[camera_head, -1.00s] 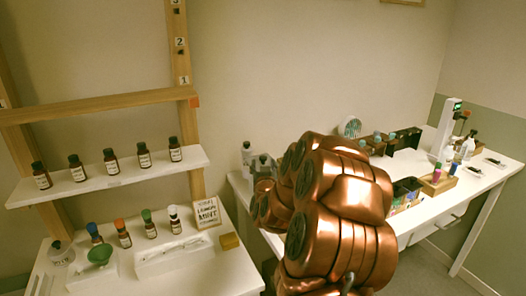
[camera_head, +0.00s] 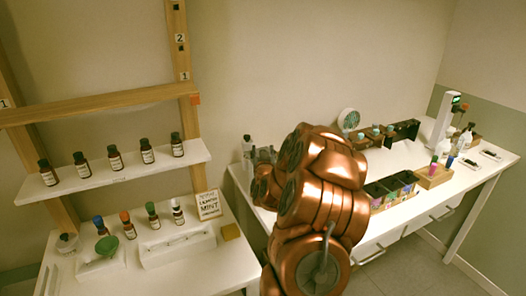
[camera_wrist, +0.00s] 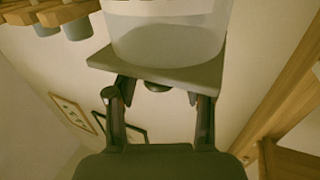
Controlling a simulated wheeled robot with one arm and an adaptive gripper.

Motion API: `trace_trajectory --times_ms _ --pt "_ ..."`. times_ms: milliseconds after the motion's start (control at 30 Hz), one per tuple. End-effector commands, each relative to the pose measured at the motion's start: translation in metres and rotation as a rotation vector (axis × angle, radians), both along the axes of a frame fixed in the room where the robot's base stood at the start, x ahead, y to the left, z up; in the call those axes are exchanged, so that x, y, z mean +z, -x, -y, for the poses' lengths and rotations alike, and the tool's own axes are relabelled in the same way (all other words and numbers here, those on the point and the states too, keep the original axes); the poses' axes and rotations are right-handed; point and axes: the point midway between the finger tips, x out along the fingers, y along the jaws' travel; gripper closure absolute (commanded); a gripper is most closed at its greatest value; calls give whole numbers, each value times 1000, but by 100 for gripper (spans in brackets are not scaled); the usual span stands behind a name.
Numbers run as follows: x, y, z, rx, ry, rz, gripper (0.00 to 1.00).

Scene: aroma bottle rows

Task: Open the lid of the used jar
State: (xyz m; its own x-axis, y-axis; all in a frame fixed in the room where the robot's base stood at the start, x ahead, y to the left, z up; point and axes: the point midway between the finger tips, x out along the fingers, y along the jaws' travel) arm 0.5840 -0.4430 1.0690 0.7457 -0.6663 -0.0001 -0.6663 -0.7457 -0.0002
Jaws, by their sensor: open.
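In the wrist view, a large translucent pale jar (camera_wrist: 165,38) fills the top middle, with a flat grey square piece (camera_wrist: 155,72) at its end nearest me. A small dark knob (camera_wrist: 158,87) sticks out of that piece. My gripper (camera_wrist: 160,103) is open, its two dark fingers on either side of the knob with visible gaps. I cannot tell whether the fingertips touch the grey piece. No writing on the jar is readable. In the head view my copper arm reaches over the left end of the right bench and hides most of the gripper area.
In the head view, a clear bottle (camera_head: 247,147) stands beside my arm. A divided box (camera_head: 391,188) and a wooden block with coloured tubes (camera_head: 434,175) stand right. Dark bottles line the left shelf (camera_head: 120,182). A green funnel (camera_head: 107,245) and sign (camera_head: 208,205) are on the left table.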

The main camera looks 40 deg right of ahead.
Motion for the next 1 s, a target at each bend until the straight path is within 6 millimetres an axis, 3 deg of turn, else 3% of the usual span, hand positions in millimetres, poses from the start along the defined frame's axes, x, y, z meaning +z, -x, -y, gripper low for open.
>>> trace_trajectory --times_ms 167,667,1000 --pt "0 0 0 0 0 0 49" --pt "0 0 0 0 0 0 100" --pt "0 0 0 0 0 0 100"
